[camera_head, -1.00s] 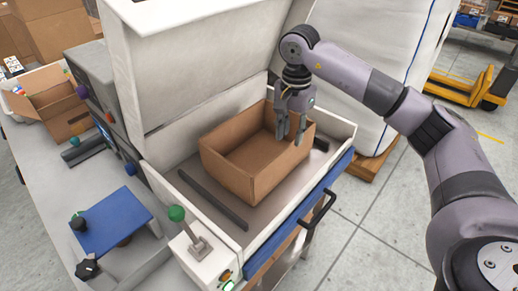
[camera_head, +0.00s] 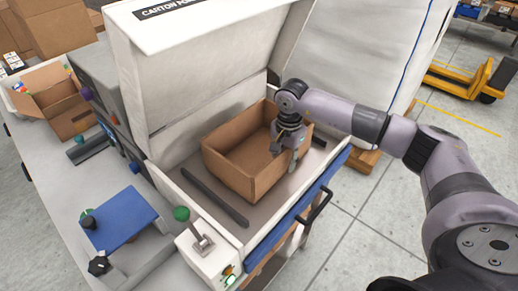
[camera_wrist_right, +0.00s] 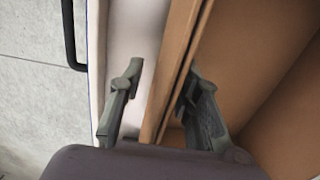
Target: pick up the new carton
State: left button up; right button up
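The new carton (camera_head: 228,172) is an open, empty brown cardboard box in the tray of the white machine with a raised lid; it also fills the right of the right wrist view (camera_wrist_right: 250,60). My right gripper (camera_head: 285,156) is at the carton's right wall, pointing down. In the wrist view the right gripper (camera_wrist_right: 163,72) is open, with one finger outside the wall and one inside. A gap shows between the outer finger and the cardboard. My left gripper is not in view.
The white lid (camera_head: 205,70) stands up behind the carton. A green-knobbed lever (camera_head: 182,214) is in front, and a black handle (camera_head: 318,207) on the right. Another open carton (camera_head: 65,118) with items sits on the left bench. A yellow pallet truck (camera_head: 460,80) stands far right.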

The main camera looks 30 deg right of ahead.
jog(key=shift+c, duration=0.3)
grip_shut()
dwell(0.4)
